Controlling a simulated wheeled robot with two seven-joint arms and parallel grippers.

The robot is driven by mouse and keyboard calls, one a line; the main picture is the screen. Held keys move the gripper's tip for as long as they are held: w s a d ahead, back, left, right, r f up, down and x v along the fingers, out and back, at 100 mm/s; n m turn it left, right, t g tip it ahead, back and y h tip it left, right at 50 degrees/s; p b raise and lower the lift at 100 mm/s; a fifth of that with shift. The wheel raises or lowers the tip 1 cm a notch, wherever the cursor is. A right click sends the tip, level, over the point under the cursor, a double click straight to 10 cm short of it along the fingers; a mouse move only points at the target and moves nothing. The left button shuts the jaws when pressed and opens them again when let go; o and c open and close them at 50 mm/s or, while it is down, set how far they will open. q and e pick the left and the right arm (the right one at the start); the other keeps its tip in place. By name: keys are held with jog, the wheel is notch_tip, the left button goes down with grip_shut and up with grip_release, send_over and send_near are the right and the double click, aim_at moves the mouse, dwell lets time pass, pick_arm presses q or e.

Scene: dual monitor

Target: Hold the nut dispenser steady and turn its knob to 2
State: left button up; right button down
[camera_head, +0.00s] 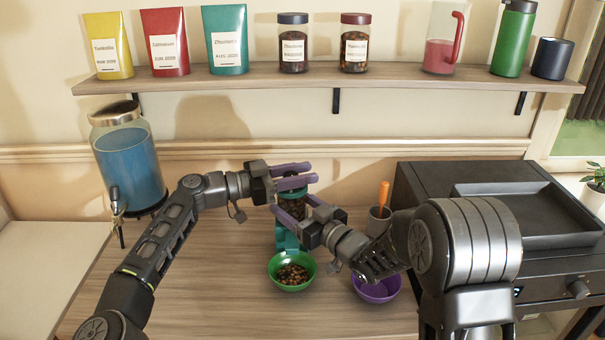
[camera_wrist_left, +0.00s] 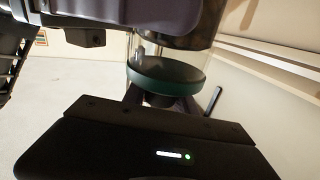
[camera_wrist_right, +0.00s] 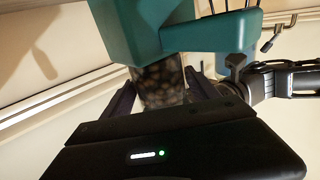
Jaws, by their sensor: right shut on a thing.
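The nut dispenser (camera_head: 285,236) stands on the counter, with a teal base and lid and a clear jar of brown nuts. My right gripper (camera_head: 296,208) is shut on its jar from the right. In the right wrist view the jar (camera_wrist_right: 160,82) sits between the fingers, below the teal base part. My left gripper (camera_head: 300,176) is at the lid from the left, its purple fingers apart. In the left wrist view the teal lid (camera_wrist_left: 168,78) faces the open fingers, with a dark knob-like part between them. Contact and the knob's number are not readable.
A green bowl (camera_head: 291,271) with nuts sits below the dispenser; a purple bowl (camera_head: 378,288) is to its right. A blue drink dispenser (camera_head: 130,165) stands left. A cup with an orange-handled tool (camera_head: 380,215) and a black appliance (camera_head: 480,200) are right. A loaded shelf (camera_head: 330,77) runs above.

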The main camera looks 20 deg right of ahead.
pick_arm(q)
jog(key=o, duration=0.5)
jog(key=shift+c, duration=0.2)
jog(key=shift+a, duration=0.15)
jog(key=a, duration=1.1)
jog(key=shift+s+a, duration=0.3)
jog(key=shift+a, duration=0.1)
jog(key=shift+a+f, duration=0.1)
